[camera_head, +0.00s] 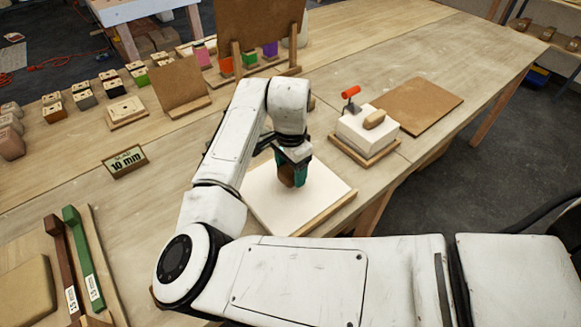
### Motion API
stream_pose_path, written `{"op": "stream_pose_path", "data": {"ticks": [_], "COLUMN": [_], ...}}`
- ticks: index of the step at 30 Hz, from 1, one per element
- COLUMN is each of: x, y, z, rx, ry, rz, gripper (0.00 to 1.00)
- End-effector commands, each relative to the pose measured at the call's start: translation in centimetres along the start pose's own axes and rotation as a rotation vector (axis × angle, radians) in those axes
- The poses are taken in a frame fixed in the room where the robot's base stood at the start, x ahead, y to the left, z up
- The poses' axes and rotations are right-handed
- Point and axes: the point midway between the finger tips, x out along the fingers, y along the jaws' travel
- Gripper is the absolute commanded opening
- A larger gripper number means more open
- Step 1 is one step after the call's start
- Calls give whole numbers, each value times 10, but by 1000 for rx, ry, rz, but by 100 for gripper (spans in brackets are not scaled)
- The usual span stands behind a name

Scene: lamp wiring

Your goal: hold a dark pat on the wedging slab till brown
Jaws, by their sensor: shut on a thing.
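My gripper (293,172) is over the white wedging slab (318,196), its teal fingers pointing down. It is shut on a brown pat (287,176), which shows between and beside the fingers. The pat is at or just above the slab's surface; I cannot tell whether it touches.
A white block with a red-handled tool (351,93) stands right of the slab, by a brown board (413,105). A "10 min" sign (125,161) stands left. Small blocks (84,99) and upright boards (180,85) line the back. Green and brown bars (83,255) lie front left.

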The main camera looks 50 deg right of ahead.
Motion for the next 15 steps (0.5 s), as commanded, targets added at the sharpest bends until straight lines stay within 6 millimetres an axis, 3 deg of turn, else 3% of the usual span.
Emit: {"op": "stream_pose_path", "data": {"ticks": [15], "x": [6], "y": [0], "z": [0], "rx": [0], "ry": [1], "rz": [1], "gripper": [26]}}
